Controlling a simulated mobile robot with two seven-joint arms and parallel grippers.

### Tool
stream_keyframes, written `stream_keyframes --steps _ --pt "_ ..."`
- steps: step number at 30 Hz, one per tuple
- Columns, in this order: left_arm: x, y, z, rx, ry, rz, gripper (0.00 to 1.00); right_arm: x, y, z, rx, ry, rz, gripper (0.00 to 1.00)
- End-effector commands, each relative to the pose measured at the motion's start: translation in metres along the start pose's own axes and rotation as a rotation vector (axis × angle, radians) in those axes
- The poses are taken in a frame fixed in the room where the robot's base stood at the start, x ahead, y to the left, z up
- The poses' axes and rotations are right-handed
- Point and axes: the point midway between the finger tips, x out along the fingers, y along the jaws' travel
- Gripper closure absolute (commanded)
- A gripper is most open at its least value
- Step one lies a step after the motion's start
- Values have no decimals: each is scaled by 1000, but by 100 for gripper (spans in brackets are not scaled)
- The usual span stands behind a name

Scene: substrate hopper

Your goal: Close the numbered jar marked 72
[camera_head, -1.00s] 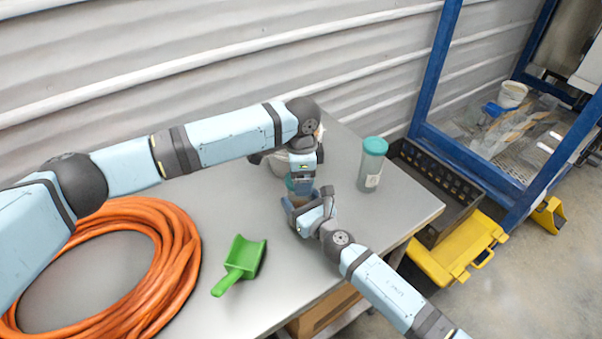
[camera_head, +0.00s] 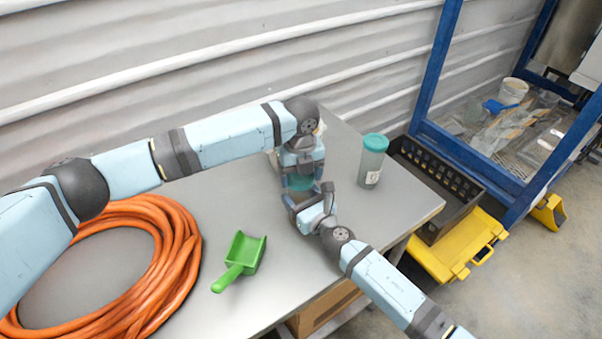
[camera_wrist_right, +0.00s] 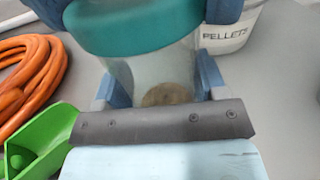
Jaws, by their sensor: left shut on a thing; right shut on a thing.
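A clear jar (camera_wrist_right: 160,75) with a teal lid (camera_wrist_right: 125,25) stands on the table between my grippers. My right gripper (camera_head: 297,208) is shut around the jar's body, one finger on each side in the right wrist view. My left gripper (camera_head: 300,178) is above the jar, shut on the teal lid, which sits at the jar's top. Both grippers hide much of this jar in the head view, and no number on it can be read. A second jar (camera_head: 371,163) with a teal lid stands upright to the right; the mark on its label is too small to read.
A green scoop (camera_head: 240,262) and an orange hose coil (camera_head: 180,245) lie on the left of the table (camera_head: 225,312). A white tub marked PELLETS (camera_wrist_right: 228,35) stands behind the held jar. A black crate (camera_head: 437,175) and a yellow case (camera_head: 455,245) are beyond the right edge.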

Motion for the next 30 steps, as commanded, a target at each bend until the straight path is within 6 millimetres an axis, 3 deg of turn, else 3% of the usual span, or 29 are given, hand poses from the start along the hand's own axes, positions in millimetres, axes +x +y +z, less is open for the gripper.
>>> stream_keyframes --steps 9,15,19,28,29,30 --pt "-1 2 1 707 0 -2 50 0 0 -1 0 1 -1 100" --pt "0 2 2 1057 0 -2 50 0 0 -1 0 1 -1 100" --pt "0 2 2 1159 0 -2 50 0 0 -1 0 2 -1 100" --pt "0 2 2 1176 0 -3 50 0 0 -1 0 2 -1 100" --pt "0 2 2 1176 0 -3 26 0 0 -1 0 2 -1 100" --pt "0 2 2 1176 0 -3 16 0 0 -1 0 2 -1 100"
